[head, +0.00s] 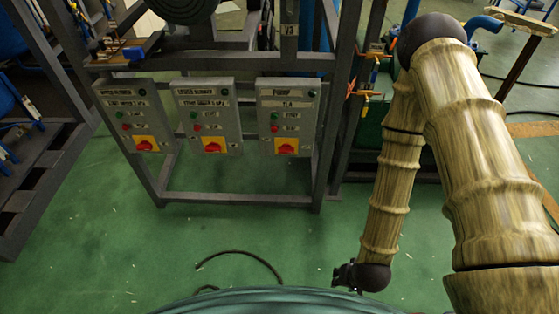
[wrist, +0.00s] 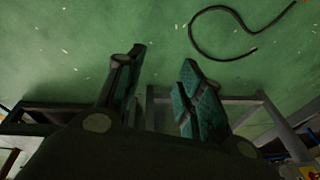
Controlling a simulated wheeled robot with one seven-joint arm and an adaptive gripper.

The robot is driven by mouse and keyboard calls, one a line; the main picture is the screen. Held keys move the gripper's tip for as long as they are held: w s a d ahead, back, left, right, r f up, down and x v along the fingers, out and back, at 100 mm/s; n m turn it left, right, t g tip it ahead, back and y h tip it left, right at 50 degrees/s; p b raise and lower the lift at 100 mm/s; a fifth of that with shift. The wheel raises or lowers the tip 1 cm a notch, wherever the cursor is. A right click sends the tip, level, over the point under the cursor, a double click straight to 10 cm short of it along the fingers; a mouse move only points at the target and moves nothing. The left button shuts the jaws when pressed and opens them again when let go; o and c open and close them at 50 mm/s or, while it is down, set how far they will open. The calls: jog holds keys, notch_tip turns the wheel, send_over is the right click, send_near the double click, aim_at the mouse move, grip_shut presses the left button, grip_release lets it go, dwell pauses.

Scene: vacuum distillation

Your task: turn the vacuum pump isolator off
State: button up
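Three grey control boxes hang in a row on a dark metal frame in the head view. The right box (head: 288,95) has a label that seems to read "PUMP". Its isolator is a red rotary handle (head: 286,148) on a yellow plate; the handle's exact angle is too small to tell. My gripper (wrist: 163,62) is open and empty in the wrist view, its two dark green fingers apart over the floor. In the head view my arm hangs down to the right of the boxes, its dark end low near the floor, away from the handle.
The middle box (head: 208,112) and left box (head: 133,112) carry similar red handles on yellow plates. The metal frame (head: 240,199) runs below the boxes. A black hose (head: 245,254) lies on the green floor. Orange-handled valves (head: 368,94) stand right of the boxes. Floor before the frame is mostly clear.

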jog(key=w+a+f+m+t+b, duration=0.35)
jog(key=w+a+b, duration=0.3)
jog(key=w, duration=0.45)
jog(key=m+t+b, duration=1.2)
jog(key=b, duration=1.3)
send_near(286, 153)
jog(key=shift+h, duration=0.4)
jog(key=w+b, duration=0.3)
jog(key=w, duration=0.6)
jog(key=shift+w+a, duration=0.15)
jog(key=shift+w, duration=0.25)
jog(key=shift+c, duration=0.3)
grip_shut()
